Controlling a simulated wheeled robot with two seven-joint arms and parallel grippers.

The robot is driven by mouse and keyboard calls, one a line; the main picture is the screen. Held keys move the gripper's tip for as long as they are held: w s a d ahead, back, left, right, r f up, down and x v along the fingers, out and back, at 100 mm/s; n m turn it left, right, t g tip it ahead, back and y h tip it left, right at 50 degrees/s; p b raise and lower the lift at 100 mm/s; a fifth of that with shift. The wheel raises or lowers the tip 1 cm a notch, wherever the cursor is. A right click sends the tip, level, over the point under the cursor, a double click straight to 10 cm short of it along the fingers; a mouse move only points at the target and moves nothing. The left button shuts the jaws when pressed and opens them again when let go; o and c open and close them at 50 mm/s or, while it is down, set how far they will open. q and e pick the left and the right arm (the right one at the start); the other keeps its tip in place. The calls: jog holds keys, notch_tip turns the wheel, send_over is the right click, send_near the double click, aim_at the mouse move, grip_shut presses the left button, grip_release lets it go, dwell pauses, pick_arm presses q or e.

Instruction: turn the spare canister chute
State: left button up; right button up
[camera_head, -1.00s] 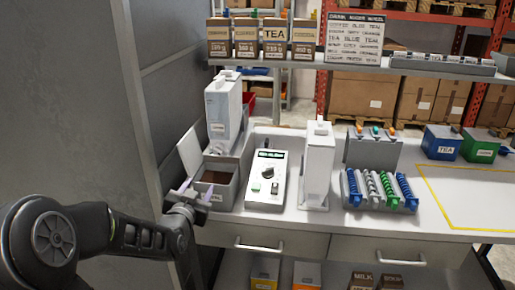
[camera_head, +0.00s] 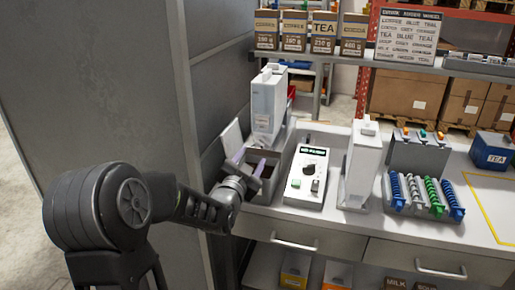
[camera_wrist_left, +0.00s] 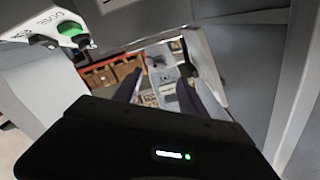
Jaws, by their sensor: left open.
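A tall pale canister (camera_head: 268,102) stands at the back left of the counter, behind an open grey bin (camera_head: 277,160). A second white canister (camera_head: 362,168) stands right of the control box. I cannot tell which one is the spare, and no chute can be made out clearly. My left gripper (camera_head: 250,166) reaches over the bin's front left, its purplish fingers apart and nothing visible between them. In the left wrist view the two dark fingers (camera_wrist_left: 157,88) stand apart, with small blurred items beyond. My right gripper is not in view.
The control box (camera_head: 307,175) with knob and buttons sits right of the bin; its green button (camera_wrist_left: 70,30) shows in the left wrist view. A grey cabinet wall (camera_head: 215,90) rises close on the left. A rack of coloured coils (camera_head: 425,193) stands farther right.

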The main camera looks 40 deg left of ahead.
aim_at(259, 145)
pick_arm(q)
jog(key=p+x, duration=0.1)
jog(key=x, duration=0.5)
jog(key=shift+w+a, duration=0.1)
jog(key=shift+w, duration=0.1)
grip_shut()
dwell(0.3)
